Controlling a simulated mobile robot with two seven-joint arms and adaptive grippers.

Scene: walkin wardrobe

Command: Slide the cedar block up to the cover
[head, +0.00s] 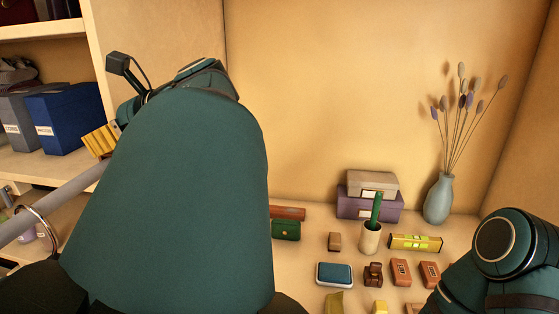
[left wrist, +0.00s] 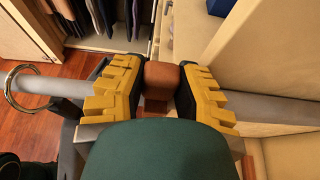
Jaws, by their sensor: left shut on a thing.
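A reddish-brown block, which looks like the cedar block (left wrist: 161,76), is between the yellow fingers of my left gripper (left wrist: 160,92) in the left wrist view. The gripper is shut on it. A grey rail (left wrist: 275,109) runs across behind the fingers, with the block in line with it. Whether the block is threaded on the rail is hidden. In the head view only a yellow finger of my left gripper (head: 100,140) shows beside the rail (head: 75,190); my arm hides the block. I cannot make out the cover. My right gripper is out of frame.
A metal ring (head: 38,225) hangs around the rail, left of the gripper. A counter holds a vase (head: 438,198), stacked boxes (head: 368,204), a spirit level (head: 415,243) and small blocks. Hanging clothes (left wrist: 115,15) show beyond the fingers.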

